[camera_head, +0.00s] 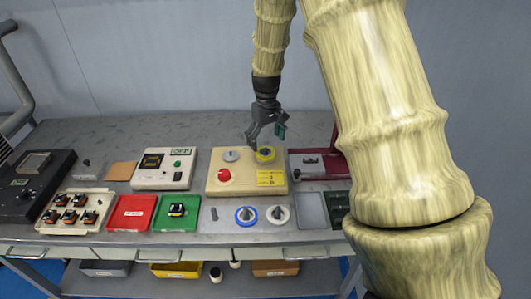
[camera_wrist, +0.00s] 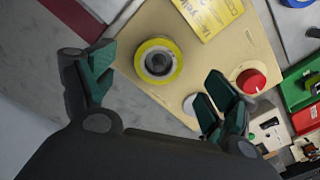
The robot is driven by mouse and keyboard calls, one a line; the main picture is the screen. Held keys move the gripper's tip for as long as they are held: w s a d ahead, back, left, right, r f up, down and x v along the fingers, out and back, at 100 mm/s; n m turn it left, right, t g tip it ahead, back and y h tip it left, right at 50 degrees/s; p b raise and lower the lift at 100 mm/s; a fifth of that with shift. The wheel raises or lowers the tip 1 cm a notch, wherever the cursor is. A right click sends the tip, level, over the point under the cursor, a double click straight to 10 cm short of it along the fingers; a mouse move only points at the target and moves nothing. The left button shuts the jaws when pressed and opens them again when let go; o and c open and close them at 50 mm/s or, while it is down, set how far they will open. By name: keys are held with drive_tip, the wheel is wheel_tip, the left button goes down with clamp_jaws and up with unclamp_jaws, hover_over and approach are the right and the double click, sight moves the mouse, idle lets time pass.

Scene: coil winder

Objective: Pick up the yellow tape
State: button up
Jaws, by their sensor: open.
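The yellow tape (camera_head: 265,154) is a yellow ring around a dark core, at the back right of a tan box (camera_head: 214,184) on the workbench. In the wrist view the yellow tape (camera_wrist: 158,61) lies between my spread fingers and a little ahead of them. My gripper (camera_head: 267,136) is above the tape in the head view, pointing down. In the wrist view my gripper (camera_wrist: 158,98) is open with nothing between its green-padded fingers. The exact gap between fingertips and tape cannot be told.
A red knob (camera_head: 223,175), a grey knob (camera_head: 231,156) and a yellow label (camera_head: 270,178) are on the tan box. A dark red device (camera_head: 318,166) stands close on the right and a white control box (camera_head: 164,168) on the left. Blue (camera_head: 246,216) and white (camera_head: 278,215) rings lie in front.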

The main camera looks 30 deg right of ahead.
sight(266, 149)
drive_tip(key=shift+f+p, duration=0.75)
drive_tip(key=shift+f, duration=1.7)
drive_tip(key=c, duration=1.1)
